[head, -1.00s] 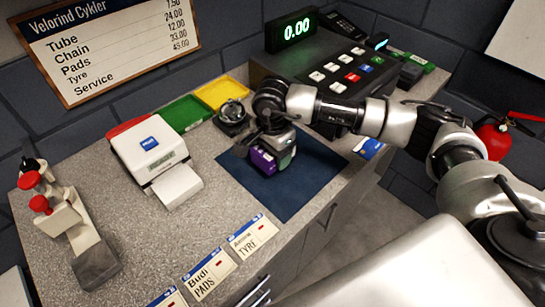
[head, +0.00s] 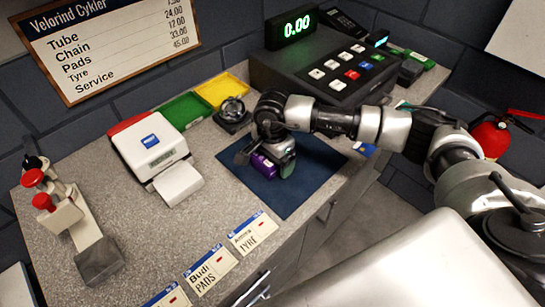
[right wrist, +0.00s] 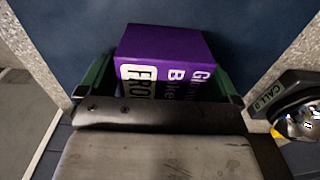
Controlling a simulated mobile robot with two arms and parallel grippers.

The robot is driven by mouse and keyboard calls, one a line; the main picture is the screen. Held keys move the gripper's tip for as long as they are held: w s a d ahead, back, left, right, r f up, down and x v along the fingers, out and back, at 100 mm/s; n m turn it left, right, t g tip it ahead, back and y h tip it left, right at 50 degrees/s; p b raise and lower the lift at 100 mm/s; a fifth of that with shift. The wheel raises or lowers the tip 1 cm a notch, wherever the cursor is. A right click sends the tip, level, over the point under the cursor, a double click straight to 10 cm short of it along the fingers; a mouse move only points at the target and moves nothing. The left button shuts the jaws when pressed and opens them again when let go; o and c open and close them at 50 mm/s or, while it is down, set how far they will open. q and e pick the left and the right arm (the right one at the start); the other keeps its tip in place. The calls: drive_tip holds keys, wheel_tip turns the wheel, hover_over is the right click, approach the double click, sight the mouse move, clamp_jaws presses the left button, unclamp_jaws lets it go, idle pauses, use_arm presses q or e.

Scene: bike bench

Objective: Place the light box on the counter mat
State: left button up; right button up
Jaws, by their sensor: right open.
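The light box is a small purple carton (head: 264,166) with white lettering, on the dark blue counter mat (head: 312,186). In the right wrist view the carton (right wrist: 165,50) is in front of my gripper, with the blue mat (right wrist: 255,25) behind it. My right gripper (head: 267,160) is over the mat with its fingers spread. In the right wrist view the green-padded fingers (right wrist: 163,80) stand on either side of the carton, open around it. The carton's near end is hidden behind the gripper body. My left gripper is not in view.
A cash register (head: 335,70) with a green display stands behind the mat. A round bell (head: 232,112) sits at the mat's back left corner. Price cards (head: 212,270) line the front edge.

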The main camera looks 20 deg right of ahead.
drive_tip(key=shift+r, duration=0.1)
wheel_tip(320, 180, up, 12)
drive_tip(key=b, duration=0.3)
idle(0.4)
